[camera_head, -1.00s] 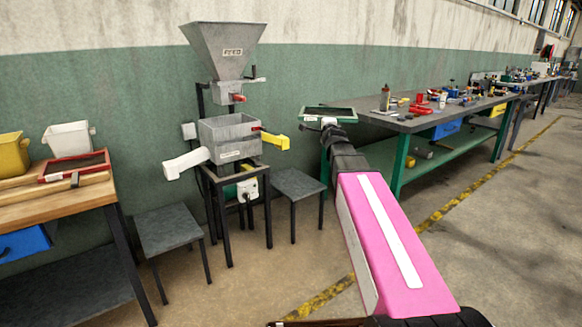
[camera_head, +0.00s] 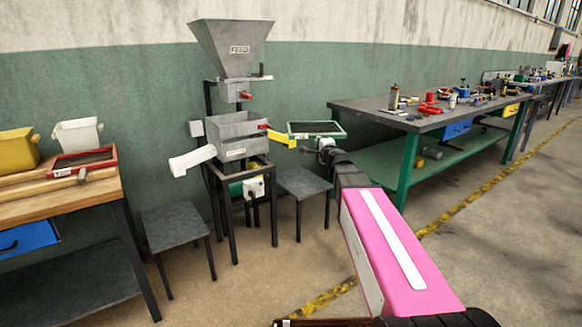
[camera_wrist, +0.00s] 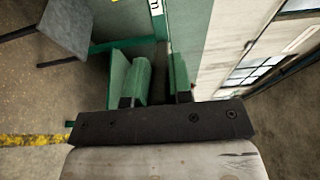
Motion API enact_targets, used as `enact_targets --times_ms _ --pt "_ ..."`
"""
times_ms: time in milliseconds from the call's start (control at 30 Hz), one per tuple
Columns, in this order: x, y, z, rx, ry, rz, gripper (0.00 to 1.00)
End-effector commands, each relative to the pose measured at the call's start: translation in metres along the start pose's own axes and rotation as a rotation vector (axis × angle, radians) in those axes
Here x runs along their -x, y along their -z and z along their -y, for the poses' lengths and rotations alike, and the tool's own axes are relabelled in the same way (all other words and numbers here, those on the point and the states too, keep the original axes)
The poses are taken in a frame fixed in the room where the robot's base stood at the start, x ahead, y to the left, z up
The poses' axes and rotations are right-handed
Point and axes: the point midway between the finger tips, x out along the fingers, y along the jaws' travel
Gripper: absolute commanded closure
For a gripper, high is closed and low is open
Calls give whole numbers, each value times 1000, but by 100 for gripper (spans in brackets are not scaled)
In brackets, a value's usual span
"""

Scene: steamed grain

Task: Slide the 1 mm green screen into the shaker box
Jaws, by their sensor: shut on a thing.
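The green-framed screen (camera_head: 316,128) is held up in the air, roughly level, in front of the green wall. My gripper (camera_head: 327,146) is shut on its near edge; in the wrist view the green frame (camera_wrist: 150,32) shows beyond the jaws (camera_wrist: 158,92). The grey shaker box (camera_head: 233,136) stands on a dark stand to the left of the screen, below the hopper (camera_head: 232,42). A yellow spout (camera_head: 283,138) sticks out of the box's right side, close to the screen's left edge in the picture. The box's inside is mostly hidden.
A white spout (camera_head: 192,161) sticks out left. Low grey stools (camera_head: 303,183) stand either side of the stand. A wooden bench (camera_head: 60,185) at left holds a red-framed screen (camera_head: 82,160) and yellow and white bins. A grey workbench (camera_head: 440,115) with tools stands right.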

Motion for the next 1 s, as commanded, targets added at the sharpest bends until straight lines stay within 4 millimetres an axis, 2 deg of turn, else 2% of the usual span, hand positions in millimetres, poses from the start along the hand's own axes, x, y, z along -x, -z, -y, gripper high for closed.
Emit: enact_targets --times_ms 300,600,767,1000 --pt "-3 -55 -48 0 0 247 100" --pt "3 -113 -72 0 3 499 100" --pt "4 -123 -74 1 4 537 100" --pt "-7 -126 -76 0 3 537 100"
